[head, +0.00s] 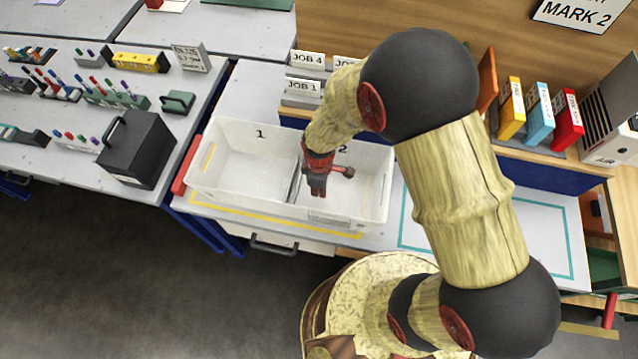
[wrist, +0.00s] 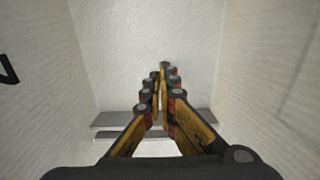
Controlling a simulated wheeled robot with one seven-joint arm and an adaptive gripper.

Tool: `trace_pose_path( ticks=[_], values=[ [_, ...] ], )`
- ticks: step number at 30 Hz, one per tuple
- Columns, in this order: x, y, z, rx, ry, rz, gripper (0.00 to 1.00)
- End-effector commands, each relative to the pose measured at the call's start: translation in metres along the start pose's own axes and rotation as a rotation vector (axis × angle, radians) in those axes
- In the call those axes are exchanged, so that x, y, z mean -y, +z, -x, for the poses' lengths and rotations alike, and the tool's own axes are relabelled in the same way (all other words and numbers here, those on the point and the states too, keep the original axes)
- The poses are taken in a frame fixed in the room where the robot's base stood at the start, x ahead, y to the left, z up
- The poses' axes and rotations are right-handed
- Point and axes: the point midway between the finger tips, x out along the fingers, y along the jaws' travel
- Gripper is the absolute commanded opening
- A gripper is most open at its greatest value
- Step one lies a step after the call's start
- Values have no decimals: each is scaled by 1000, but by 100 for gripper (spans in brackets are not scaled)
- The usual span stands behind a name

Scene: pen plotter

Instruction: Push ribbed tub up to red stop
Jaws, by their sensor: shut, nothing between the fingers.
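The tub (head: 235,195) is a white, open, two-compartment box marked 1 and 2, standing on the light worktop. A low divider (head: 294,178) splits it. The red stop (head: 186,166) is a red bar at the tub's left end; in the head view they look very close, and I cannot tell whether they touch. My gripper (head: 318,192) points down into compartment 2, just right of the divider. In the wrist view its fingers (wrist: 165,75) are shut and empty, with pale tub walls around them. I cannot tell whether the fingertips touch the tub.
A yellow outline (head: 285,222) runs along the tub's front. A teal outline (head: 485,256) marks bare worktop at right, partly behind my arm. JOB signs (head: 304,87) stand behind the tub. A black box (head: 136,148) stands on the left bench, across a gap.

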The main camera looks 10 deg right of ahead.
Motion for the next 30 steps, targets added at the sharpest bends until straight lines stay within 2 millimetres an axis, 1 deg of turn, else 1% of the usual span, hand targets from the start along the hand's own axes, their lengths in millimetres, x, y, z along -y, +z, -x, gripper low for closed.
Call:
trace_pose_path(
  ticks=[1, 2, 3, 4, 9, 13, 23, 25, 26, 29, 30],
  values=[
    [1, 1, -12, 2, -2, 0, 0],
    [0, -3, -14, 0, 0, 1, 0],
    [-1, -12, -11, -2, 3, 3, 0],
    [-1, -17, -10, -2, 3, 3, 0],
    [0, -34, -10, -1, 1, 1, 0],
    [0, -39, -9, 0, 0, 0, 0],
    [0, -40, -9, 0, 0, -1, 0],
    [0, -44, -9, -1, 1, 0, 0],
    [0, -47, -9, -1, 1, 0, 0],
    [0, -66, -9, -1, 1, 4, 0],
    [-1, -77, -8, -2, 2, 4, 0]
  ],
)
